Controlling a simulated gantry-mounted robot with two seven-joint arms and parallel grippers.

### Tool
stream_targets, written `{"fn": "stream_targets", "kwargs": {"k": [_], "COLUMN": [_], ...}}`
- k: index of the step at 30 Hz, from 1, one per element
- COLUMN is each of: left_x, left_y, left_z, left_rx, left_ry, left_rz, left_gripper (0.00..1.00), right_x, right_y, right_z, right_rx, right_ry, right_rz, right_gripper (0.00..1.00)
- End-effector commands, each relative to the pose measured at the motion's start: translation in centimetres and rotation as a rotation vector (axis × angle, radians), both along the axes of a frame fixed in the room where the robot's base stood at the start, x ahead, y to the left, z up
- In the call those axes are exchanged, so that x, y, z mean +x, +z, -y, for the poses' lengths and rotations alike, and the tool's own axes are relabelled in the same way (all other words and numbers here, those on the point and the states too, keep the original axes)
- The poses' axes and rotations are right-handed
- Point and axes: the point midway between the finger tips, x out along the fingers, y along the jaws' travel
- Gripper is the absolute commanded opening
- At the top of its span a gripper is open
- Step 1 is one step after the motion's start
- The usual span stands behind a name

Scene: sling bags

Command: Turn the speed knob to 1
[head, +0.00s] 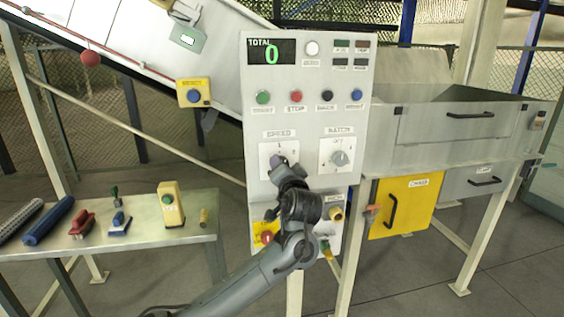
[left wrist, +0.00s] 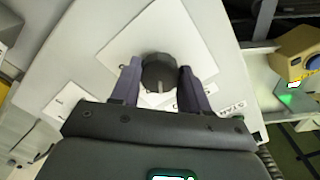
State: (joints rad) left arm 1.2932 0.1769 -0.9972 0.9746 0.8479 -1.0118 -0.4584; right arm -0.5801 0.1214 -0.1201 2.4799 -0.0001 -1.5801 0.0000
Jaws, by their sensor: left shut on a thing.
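The speed knob (left wrist: 158,72) is a dark round knob on a white square plate, which also shows under the SPEED label in the head view (head: 267,148). My left gripper (left wrist: 158,86) has one finger on each side of the knob and is shut on it. In the head view my left gripper (head: 281,166) covers most of the knob and the lower part of its plate. I cannot tell which mark the knob points to. My right gripper is not in view.
The grey panel has a display (head: 271,52) reading 0, a row of coloured buttons and a second knob (head: 339,158) under the MATCH-like label. Below are a red button (head: 266,237) on yellow and a yellow door (head: 405,207). A side table (head: 150,243) holds tools.

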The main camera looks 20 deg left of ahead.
Motion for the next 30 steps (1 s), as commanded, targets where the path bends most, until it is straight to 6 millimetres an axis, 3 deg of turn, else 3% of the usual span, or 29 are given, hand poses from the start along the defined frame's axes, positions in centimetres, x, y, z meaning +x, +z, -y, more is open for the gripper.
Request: {"fn": "stream_targets", "kwargs": {"k": [3, 15, 30], "left_x": [0.0, 0.0, 0.0], "left_y": [0.3, 0.2, 0.0], "left_z": [0.1, 0.1, 0.1], "left_rx": [-0.096, -0.371, -0.498], "left_ry": [0.0, 0.0, 0.0], "left_rz": [0.053, 0.223, 0.308], "left_gripper": [0.15, 0.15, 0.15], "right_x": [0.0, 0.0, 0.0], "right_y": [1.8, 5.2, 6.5], "right_z": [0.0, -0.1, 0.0], "right_rx": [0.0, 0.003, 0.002], "right_ry": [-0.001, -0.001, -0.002], "right_rz": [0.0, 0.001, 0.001], "right_gripper": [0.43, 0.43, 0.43]}}
